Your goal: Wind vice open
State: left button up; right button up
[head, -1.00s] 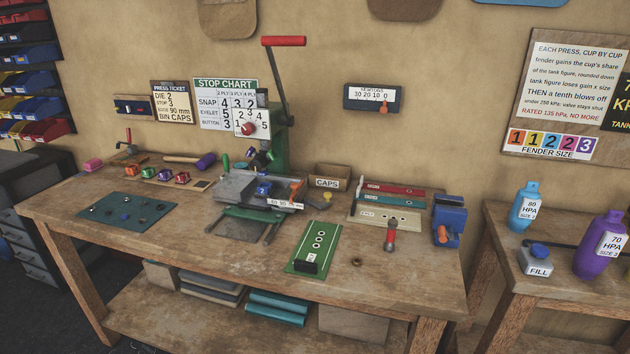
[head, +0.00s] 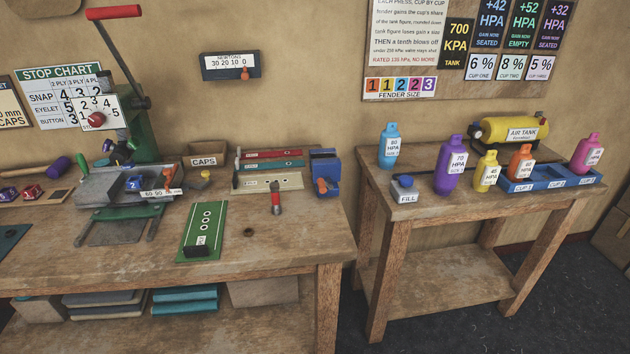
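A blue block-shaped device with an orange handle, which looks like the vice (head: 324,170), stands at the right end of the long wooden workbench (head: 300,228). Its orange part (head: 322,186) is low on its front. It is too small here to tell how far its jaws are apart. Neither of my grippers shows in the head view.
A red-handled tool (head: 276,200) and a green board (head: 203,230) lie left of the blue device. A green lever press (head: 138,130) stands further left. Right of a gap, a second table (head: 440,215) holds several bottles and a yellow air tank (head: 515,130). The bench's front right is mostly clear.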

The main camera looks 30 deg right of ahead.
aim_at(322, 184)
jog(key=u, duration=1.5)
jog(key=i, duration=1.35)
jog(key=z, duration=3.2)
